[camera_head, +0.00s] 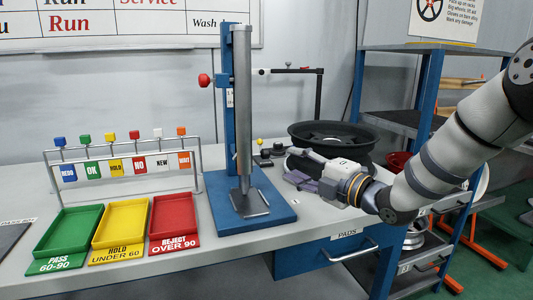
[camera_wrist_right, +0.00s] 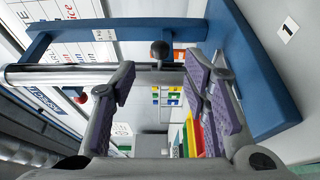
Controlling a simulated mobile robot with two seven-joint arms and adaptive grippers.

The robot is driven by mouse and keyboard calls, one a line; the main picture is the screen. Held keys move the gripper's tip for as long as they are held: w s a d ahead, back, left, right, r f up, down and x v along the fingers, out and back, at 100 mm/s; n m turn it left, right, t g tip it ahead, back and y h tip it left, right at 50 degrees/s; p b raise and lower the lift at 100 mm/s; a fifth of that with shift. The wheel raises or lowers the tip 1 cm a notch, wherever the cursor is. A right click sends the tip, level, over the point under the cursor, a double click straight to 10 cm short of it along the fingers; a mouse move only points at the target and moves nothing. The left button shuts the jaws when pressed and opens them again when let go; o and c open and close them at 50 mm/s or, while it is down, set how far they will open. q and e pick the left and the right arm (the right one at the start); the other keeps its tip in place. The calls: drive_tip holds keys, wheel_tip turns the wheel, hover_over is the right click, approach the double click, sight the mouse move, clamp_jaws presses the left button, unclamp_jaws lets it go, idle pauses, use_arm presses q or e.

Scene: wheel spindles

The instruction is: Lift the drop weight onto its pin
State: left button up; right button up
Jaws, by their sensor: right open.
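The test rig has a blue post (camera_head: 229,105) on a blue base plate (camera_head: 226,213). A tall silver cylinder (camera_head: 242,95), apparently the drop weight, stands along the post, with a flat metal foot (camera_head: 250,203) below. A red knob (camera_head: 204,80) sticks out left of the post; I cannot tell if it is the pin. My right gripper (camera_head: 302,169) is open and empty, right of the rig and apart from it. In the wrist view its purple-padded fingers (camera_wrist_right: 165,90) are spread, with the silver cylinder (camera_wrist_right: 65,75) and a dark ball knob (camera_wrist_right: 160,50) beyond. My left gripper is out of view.
Green (camera_head: 70,232), yellow (camera_head: 121,222) and red (camera_head: 173,213) trays lie left of the rig, below a rack of coloured tags (camera_head: 125,168). A black wheel rim (camera_head: 332,137) lies behind my right gripper. Blue shelving (camera_head: 430,90) stands right.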

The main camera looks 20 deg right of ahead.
sight(268, 157)
drive_tip(key=x, duration=0.3)
drive_tip(key=b+x, duration=0.1)
drive_tip(key=x, duration=0.2)
drive_tip(key=b+x, duration=0.1)
drive_tip(key=x, duration=0.2)
drive_tip(key=shift+w+a+f, duration=0.2)
drive_tip(key=shift+a+f, duration=0.2)
drive_tip(key=shift+w+a+r, duration=0.15)
drive_tip(key=shift+w+r, duration=0.1)
drive_tip(key=shift+r, duration=0.1)
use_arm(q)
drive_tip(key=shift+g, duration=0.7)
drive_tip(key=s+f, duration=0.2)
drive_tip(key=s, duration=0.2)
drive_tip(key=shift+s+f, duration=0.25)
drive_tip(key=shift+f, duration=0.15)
use_arm(e)
drive_tip(key=shift+w, duration=0.1)
drive_tip(key=shift+r, duration=0.1)
clamp_jaws()
